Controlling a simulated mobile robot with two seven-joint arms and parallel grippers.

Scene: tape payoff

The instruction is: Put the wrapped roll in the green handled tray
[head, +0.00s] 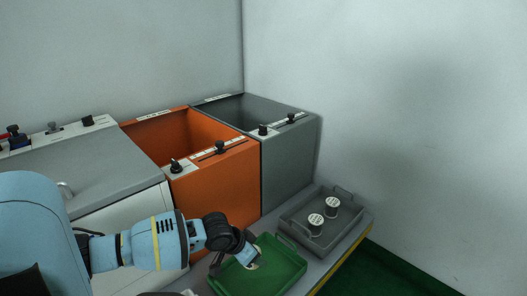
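The green handled tray (285,279) lies on the bench at the bottom centre, with a raised handle at its far right side. My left gripper (234,266) is over the tray's left part, pointing down. Its two fingers look spread, with green tray floor showing between them. A small pale piece (256,266) shows beside the right fingertip, mostly hidden by it. I cannot tell whether it is the wrapped roll. My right gripper is not in view.
Orange (225,190) and grey (288,165) open bins with knobs stand behind. A white-fronted grey unit (95,165) is at left. The bench has a yellow edge at right.

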